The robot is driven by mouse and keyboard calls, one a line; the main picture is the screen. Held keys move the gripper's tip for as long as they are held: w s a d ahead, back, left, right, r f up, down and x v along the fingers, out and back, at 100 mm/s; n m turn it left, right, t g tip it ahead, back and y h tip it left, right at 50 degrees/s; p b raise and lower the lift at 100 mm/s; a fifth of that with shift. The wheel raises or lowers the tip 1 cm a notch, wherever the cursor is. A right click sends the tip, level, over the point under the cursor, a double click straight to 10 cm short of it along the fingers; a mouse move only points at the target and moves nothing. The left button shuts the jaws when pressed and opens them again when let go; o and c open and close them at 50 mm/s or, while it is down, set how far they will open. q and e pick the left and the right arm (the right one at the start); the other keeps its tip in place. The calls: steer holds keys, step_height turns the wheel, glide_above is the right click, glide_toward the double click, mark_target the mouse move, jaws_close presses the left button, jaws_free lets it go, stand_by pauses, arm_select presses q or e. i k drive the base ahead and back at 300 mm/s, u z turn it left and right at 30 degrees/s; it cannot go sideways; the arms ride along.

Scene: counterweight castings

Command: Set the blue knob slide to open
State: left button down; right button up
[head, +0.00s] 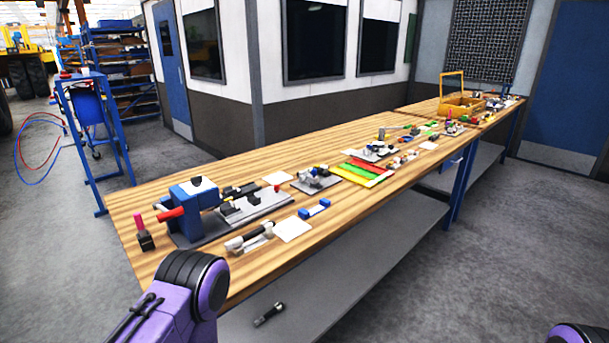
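I cannot make out for sure which item is the blue knob slide. A small bar with blue ends and a pale middle (314,209) lies near the front edge of the wooden bench (345,212). Whether any slide is open or shut is too small to tell. Purple links of my arms show at the bottom, but neither gripper is in view.
Several fixtures and coloured strips (361,172) line the bench. A blue cart (92,130) stands behind left. Grey floor is clear at the right.

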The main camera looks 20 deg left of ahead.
mark_target(312, 178)
steer(key=u, duration=0.55)
steer(key=k, duration=1.25)
steer(key=z, duration=0.2)
steer(key=i, duration=0.6)
steer(key=z, duration=0.85)
steer(key=i, duration=1.55)
steer(key=u, duration=0.85)
